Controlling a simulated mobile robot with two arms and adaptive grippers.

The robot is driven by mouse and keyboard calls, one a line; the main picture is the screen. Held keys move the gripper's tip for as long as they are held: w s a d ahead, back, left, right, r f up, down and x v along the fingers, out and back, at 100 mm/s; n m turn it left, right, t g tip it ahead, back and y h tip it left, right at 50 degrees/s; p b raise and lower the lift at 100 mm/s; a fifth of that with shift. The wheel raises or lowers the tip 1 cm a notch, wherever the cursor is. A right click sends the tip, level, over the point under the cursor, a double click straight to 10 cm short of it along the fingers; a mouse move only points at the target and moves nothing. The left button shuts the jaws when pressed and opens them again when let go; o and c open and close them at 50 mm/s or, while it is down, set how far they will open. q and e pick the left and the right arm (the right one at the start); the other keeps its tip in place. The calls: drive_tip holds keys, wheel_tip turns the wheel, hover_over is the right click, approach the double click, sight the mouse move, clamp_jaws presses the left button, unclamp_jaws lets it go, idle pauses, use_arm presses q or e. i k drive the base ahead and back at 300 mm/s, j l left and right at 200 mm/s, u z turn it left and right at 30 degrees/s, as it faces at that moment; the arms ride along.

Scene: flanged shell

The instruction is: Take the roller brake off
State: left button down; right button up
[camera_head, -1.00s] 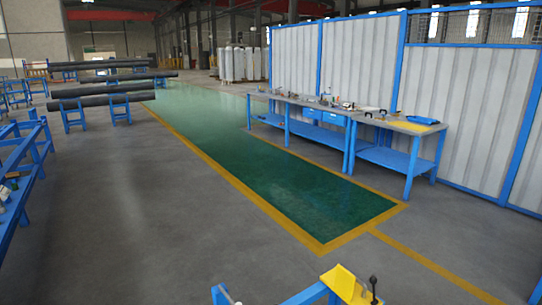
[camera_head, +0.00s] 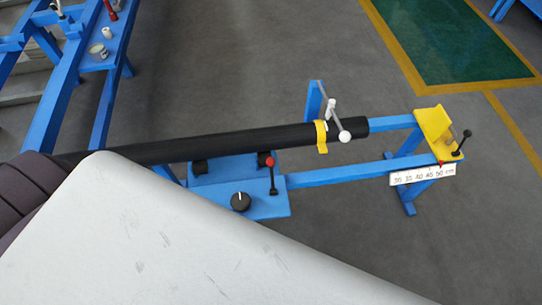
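A long black pipe (camera_head: 220,147) lies across a blue stand on dark rollers (camera_head: 200,167). A blue roller base (camera_head: 262,201) sits under it, with a black dial (camera_head: 241,201) on top. A lever with a red knob (camera_head: 270,162) stands upright on this base, close to the rollers; it may be the roller brake, but no label shows. A yellow collar (camera_head: 321,136) is around the pipe near its right end. Neither of my grippers is in view. A large pale grey surface, apparently part of me, hides the lower left and middle.
A yellow end block (camera_head: 435,128) with a black-knobbed lever (camera_head: 461,143) stands on the frame's right end, above a white scale (camera_head: 422,175). A white-knobbed lever (camera_head: 338,122) is beside the pipe. A blue rack with a small shelf (camera_head: 112,43) stands upper left. Floor right is clear.

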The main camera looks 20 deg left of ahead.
sight(270, 161)
drive_tip(key=k+j, duration=0.25)
drive_tip(key=k, duration=0.25)
drive_tip(key=k+j, duration=0.3)
drive_tip(key=k, duration=0.15)
